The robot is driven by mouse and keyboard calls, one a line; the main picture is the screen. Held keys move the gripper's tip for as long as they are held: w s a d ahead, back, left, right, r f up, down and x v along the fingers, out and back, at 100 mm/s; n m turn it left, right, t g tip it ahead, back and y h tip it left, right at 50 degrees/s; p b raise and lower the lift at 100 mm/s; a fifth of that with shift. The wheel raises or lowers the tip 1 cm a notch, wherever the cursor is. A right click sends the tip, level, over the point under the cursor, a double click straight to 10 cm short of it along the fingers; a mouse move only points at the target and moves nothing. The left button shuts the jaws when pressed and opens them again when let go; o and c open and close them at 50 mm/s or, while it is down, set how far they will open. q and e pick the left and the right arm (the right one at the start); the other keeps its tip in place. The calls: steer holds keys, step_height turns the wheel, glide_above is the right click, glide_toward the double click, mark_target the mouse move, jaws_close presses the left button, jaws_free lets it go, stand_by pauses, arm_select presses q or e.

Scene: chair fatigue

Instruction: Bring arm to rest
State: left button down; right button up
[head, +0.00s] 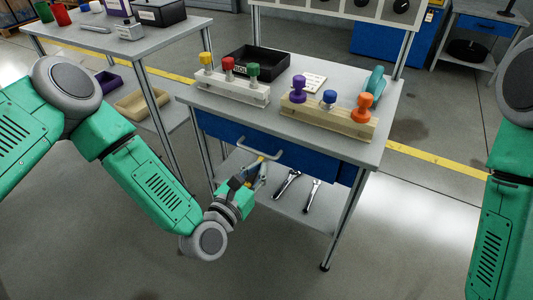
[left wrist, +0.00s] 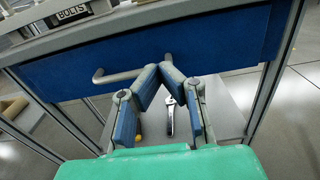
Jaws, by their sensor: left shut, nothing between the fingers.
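My left arm reaches from the left in the head view to the front of the workbench. My left gripper (head: 258,168) is shut and empty, close to the grey handle (head: 266,154) of the blue drawer (head: 222,128). In the left wrist view the gripper's fingertips (left wrist: 163,72) meet just in front of the drawer handle (left wrist: 118,77) and hide part of it. I cannot tell whether they touch it. The drawer front (left wrist: 220,45) looks closed. My right arm shows at the right edge of the head view; its gripper is out of frame.
The workbench top (head: 330,138) carries a white peg block (head: 232,92), a wooden peg block (head: 330,122) and a black tray (head: 280,62). Wrenches (head: 287,183) lie on the lower shelf. Another table (head: 140,47) stands at the left. The floor in front is clear.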

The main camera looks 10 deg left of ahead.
arm_select(q)
steer(key=s+a+f+m+g+p, duration=0.2)
steer(key=s+f+m+g+p, duration=0.45)
steer(key=s+m, duration=0.75)
steer(key=s+a+m+g+y+p, duration=0.2)
steer(key=s+a+m+g+y, duration=0.4)
steer(key=s+a+m+g, duration=0.4)
steer(key=s+a+m, duration=0.6)
steer(key=a+m, duration=0.1)
steer(key=m, duration=0.1)
steer(key=shift+a+r, duration=0.2)
steer(key=shift+r, duration=0.1)
arm_select(e)
step_height(320, 180, up, 9)
steer(key=shift+a+r, duration=0.15)
steer(key=shift+a, duration=0.15)
arm_select(q)
steer(key=shift+a+f, duration=0.1)
steer(key=shift+a, duration=0.15)
arm_select(e)
steer(key=shift+a+r, duration=0.1)
steer(key=shift+a, duration=0.2)
arm_select(q)
steer(key=shift+w+d, duration=0.15)
steer(key=shift+d, duration=0.1)
arm_select(e)
steer(key=shift+d, duration=0.2)
